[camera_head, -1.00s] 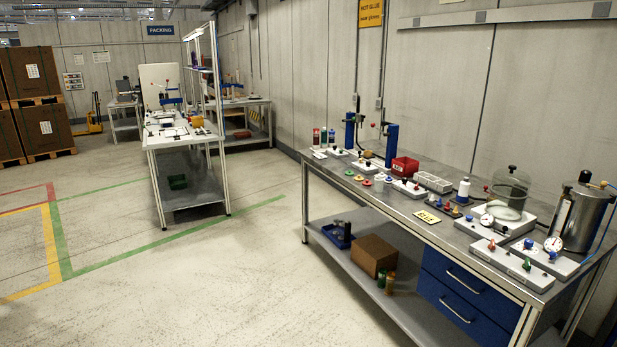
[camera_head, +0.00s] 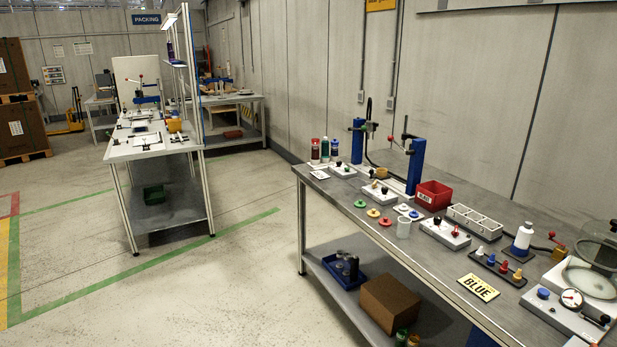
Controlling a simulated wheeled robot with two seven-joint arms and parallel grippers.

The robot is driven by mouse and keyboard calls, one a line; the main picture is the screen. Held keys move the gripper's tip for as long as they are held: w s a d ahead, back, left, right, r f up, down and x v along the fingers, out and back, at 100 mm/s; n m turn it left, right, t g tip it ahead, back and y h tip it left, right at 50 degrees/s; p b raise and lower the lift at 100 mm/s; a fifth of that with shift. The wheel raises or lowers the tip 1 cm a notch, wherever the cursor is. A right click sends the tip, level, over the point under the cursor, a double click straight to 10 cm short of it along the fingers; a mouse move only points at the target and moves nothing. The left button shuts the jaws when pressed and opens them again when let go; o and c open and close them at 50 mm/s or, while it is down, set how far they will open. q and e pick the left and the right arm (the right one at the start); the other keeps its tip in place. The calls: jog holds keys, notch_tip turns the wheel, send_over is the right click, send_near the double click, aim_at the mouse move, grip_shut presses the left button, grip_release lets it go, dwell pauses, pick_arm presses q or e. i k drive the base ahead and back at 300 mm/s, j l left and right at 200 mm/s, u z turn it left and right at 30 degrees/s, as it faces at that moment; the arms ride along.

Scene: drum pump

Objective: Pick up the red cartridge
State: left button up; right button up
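A short row of small upright cylinders stands at the far left end of the long grey workbench (camera_head: 350,207). The leftmost one (camera_head: 315,151) shows reddish and may be the red cartridge; a green one (camera_head: 325,150) and a darker one (camera_head: 334,150) stand beside it. They are small here, so their colours are hard to tell for sure. Neither of my grippers is in view.
A blue-posted fixture (camera_head: 416,166), a red bin (camera_head: 433,195), a grey divided tray (camera_head: 474,222) and a white bottle (camera_head: 523,238) stand on the bench. A yellow BLUE sign (camera_head: 478,288) lies near its front edge. Open floor (camera_head: 200,290) lies left of the bench, before a white packing table (camera_head: 150,148).

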aim_at(315, 143)
jog(key=i, duration=0.95)
jog(key=i+z, duration=0.1)
jog(key=i, duration=0.9)
jog(key=j, duration=0.05)
